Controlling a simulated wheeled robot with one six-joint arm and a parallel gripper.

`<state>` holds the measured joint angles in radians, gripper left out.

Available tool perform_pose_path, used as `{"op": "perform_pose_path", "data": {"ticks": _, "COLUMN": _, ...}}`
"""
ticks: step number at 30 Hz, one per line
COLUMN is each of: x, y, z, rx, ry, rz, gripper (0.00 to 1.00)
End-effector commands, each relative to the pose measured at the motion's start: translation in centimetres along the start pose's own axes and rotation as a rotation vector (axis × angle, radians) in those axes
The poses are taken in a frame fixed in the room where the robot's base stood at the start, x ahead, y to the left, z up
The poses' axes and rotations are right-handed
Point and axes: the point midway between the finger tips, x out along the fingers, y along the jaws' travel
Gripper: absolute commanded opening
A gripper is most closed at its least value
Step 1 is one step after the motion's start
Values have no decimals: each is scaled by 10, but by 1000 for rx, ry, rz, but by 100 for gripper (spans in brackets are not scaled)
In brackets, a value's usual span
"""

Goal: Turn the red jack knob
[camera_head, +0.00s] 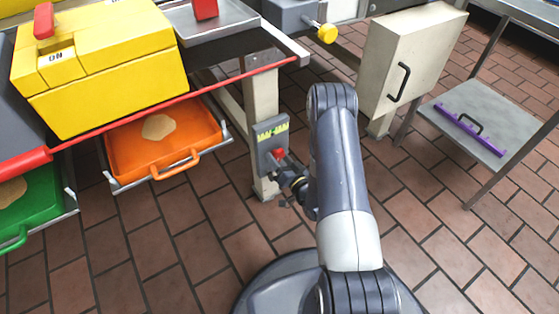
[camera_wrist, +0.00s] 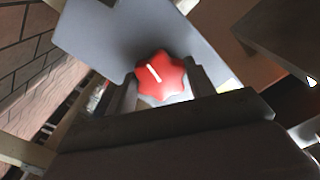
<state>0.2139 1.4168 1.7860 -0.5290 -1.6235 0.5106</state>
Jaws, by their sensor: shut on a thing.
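The red jack knob (camera_head: 278,153) sits on a grey panel (camera_head: 268,148) with a yellow-green label, fixed to a cream table leg. In the wrist view the red knob (camera_wrist: 161,77) is star-shaped with a white line on its face, and the line is tilted. My gripper (camera_head: 284,172) reaches the panel from the lower right. In the wrist view its two fingers (camera_wrist: 161,92) stand on either side of the knob and are shut on it.
An orange tray (camera_head: 117,152) with a flat tan piece hangs left of the leg, below a yellow box (camera_head: 105,75). A cream cabinet door (camera_head: 428,50) with a black handle is at the right. A low grey shelf (camera_head: 490,151) holds a purple bar. Open tiled floor lies around my base.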

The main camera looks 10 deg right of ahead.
Motion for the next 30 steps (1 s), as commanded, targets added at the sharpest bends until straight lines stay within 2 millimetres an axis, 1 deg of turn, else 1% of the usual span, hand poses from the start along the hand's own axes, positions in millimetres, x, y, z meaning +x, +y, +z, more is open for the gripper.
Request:
{"op": "perform_pose_path", "data": {"ticks": 7, "x": 0, "y": 0, "z": 1, "rx": 60, "ry": -1, "rz": 0, "gripper": 28}}
{"op": "perform_pose_path", "data": {"ticks": 19, "x": 0, "y": 0, "z": 0, "rx": 66, "ry": -1, "rz": 0, "gripper": 28}}
{"op": "perform_pose_path", "data": {"ticks": 20, "x": 0, "y": 0, "z": 0, "rx": 66, "ry": -1, "rz": 0, "gripper": 53}}
{"op": "perform_pose_path", "data": {"ticks": 27, "x": 0, "y": 0, "z": 0, "rx": 65, "ry": -1, "rz": 0, "gripper": 72}}
{"op": "perform_pose_path", "data": {"ticks": 30, "x": 0, "y": 0, "z": 0, "rx": 65, "ry": 0, "rz": 0, "gripper": 73}}
